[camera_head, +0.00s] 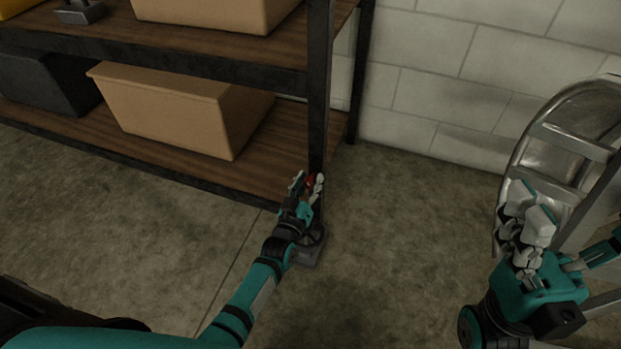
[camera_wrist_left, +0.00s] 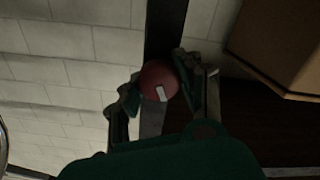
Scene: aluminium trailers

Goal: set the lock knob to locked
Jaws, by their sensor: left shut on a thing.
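The lock knob (camera_wrist_left: 158,80) is a round red knob with a short white mark on its face, at the dark upright post. In the left wrist view it sits between the fingers of my left gripper (camera_wrist_left: 160,88), which is shut on it. The white mark points down and slightly right in that view. In the head view my left gripper (camera_head: 308,185) is at the shelf's front corner post, and only a little red of the knob shows. My right gripper (camera_head: 531,211) is at the right, away from the knob. Its finger gap is unclear.
A dark-framed shelf (camera_head: 318,80) with wooden boards holds a tan bin (camera_head: 170,110) and a dark bin (camera_head: 45,82). A metal structure with a curved rim (camera_head: 520,150) stands at the right, close to my right gripper. The concrete floor between is clear.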

